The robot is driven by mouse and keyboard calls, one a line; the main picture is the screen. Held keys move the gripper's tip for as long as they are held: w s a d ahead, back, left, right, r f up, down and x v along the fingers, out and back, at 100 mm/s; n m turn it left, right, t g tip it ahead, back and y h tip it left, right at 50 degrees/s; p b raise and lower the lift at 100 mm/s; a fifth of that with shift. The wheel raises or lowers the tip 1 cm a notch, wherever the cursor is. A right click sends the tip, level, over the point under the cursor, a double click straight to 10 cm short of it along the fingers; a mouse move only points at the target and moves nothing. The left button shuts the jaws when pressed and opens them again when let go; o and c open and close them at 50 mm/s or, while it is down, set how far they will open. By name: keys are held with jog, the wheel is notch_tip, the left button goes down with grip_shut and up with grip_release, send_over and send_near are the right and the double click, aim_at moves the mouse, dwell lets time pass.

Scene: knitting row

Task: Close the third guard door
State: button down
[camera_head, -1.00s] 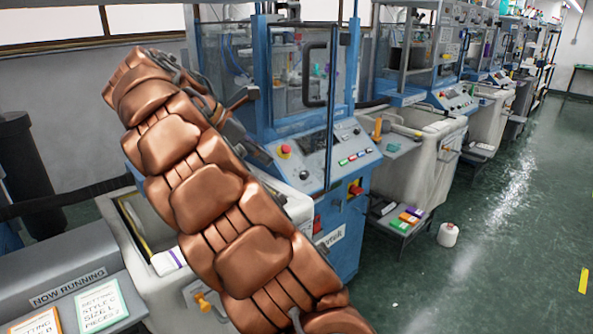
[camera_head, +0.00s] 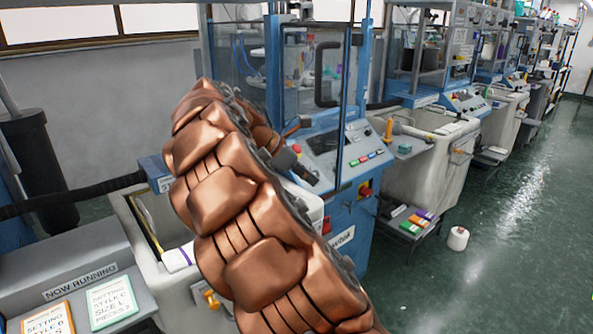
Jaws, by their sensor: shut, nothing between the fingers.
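The nearest blue knitting machine (camera_head: 275,60) has a clear guard door with a blue frame and a black handle (camera_head: 322,75). The door's lower free edge (camera_head: 341,150) stands out in front of the control panel (camera_head: 335,143), so it looks open. Whether this is the third door in the row I cannot tell. My copper arm reaches up from the bottom middle. My gripper (camera_head: 296,160), dark and partly hidden behind the arm, is shut and empty. It is to the left of the panel and below the door handle in the picture; contact cannot be seen.
More machines (camera_head: 425,50) recede to the right. A pale bin (camera_head: 425,175) and a low shelf with coloured boxes (camera_head: 408,225) stand beside the machine. A white cone (camera_head: 457,238) is on the green floor (camera_head: 500,260). A "NOW RUNNING" board (camera_head: 85,283) is front left.

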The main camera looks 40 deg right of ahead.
jog(key=shift+s+d, duration=0.25)
jog(key=shift+d, duration=0.35)
jog(key=shift+s+d, duration=0.25)
jog(key=shift+d, duration=0.35)
jog(key=shift+d+p, duration=0.1)
jog(key=shift+p, duration=0.25)
